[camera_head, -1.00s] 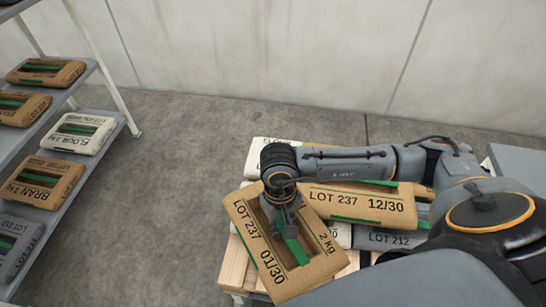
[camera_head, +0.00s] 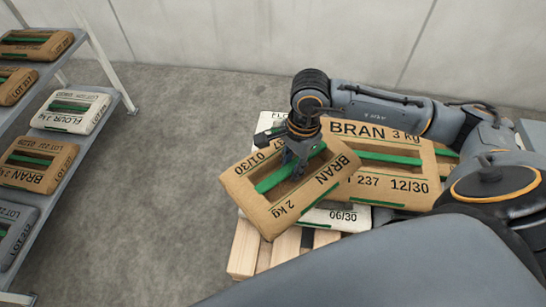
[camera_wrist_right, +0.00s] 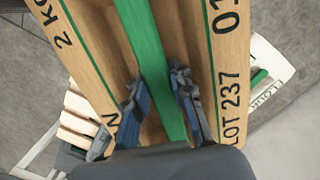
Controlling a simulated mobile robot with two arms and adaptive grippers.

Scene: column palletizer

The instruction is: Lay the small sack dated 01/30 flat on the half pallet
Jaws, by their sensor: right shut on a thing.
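The small brown sack dated 01/30 (camera_head: 265,205) reads BRAN 2 kg and has a green strap down its middle. My right gripper (camera_head: 292,170) is shut on this sack at the strap and holds it tilted over the front left of the stack. In the right wrist view the fingers (camera_wrist_right: 162,105) close on either side of the green strap, and the sack (camera_wrist_right: 225,60) fills the middle. The half pallet (camera_head: 246,247) shows pale wooden slats below the sack. My left gripper is not in view.
A brown BRAN 3 kg sack (camera_head: 405,188) dated 12/30 lies on the stack beside the held sack. A white sack dated 06/30 (camera_head: 335,216) lies lower. A shelf rack (camera_head: 125,98) with several sacks stands at the left. Bare floor (camera_head: 160,200) lies between.

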